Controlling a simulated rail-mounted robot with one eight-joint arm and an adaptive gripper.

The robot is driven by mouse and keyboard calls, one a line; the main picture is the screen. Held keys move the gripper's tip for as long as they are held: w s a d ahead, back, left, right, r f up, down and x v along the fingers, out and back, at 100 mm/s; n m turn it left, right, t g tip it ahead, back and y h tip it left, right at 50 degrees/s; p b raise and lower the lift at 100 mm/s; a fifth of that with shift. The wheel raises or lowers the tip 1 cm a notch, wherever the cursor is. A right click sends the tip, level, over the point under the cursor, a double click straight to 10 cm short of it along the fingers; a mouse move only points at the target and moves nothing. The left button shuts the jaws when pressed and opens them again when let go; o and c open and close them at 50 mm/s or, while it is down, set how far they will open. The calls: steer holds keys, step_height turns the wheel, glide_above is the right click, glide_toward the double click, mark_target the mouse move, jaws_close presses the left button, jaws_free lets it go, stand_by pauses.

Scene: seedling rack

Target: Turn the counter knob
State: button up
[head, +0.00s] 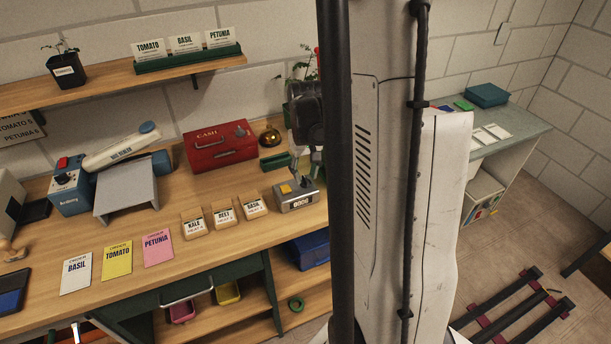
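The counter (297,202) is a small grey box with a number display on its front and a yellow button on top. It stands near the front edge of the wooden bench. My gripper (312,172) points down just above and behind the counter's right side, close to it. I cannot tell whether they touch. The counter's knob cannot be made out; its right side is small in view and partly beside my gripper. The finger opening is too small to judge.
The wooden bench (210,238) holds several seed blocks (224,217), a red cash box (220,153), a brass bell (270,137) and a blue box with a dial (68,188). Seed cards (117,259) lie in front. My column hides the bench's right side.

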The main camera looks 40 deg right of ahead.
steer(key=shift+f, duration=0.65)
steer(key=shift+c, duration=0.2)
jaws_close()
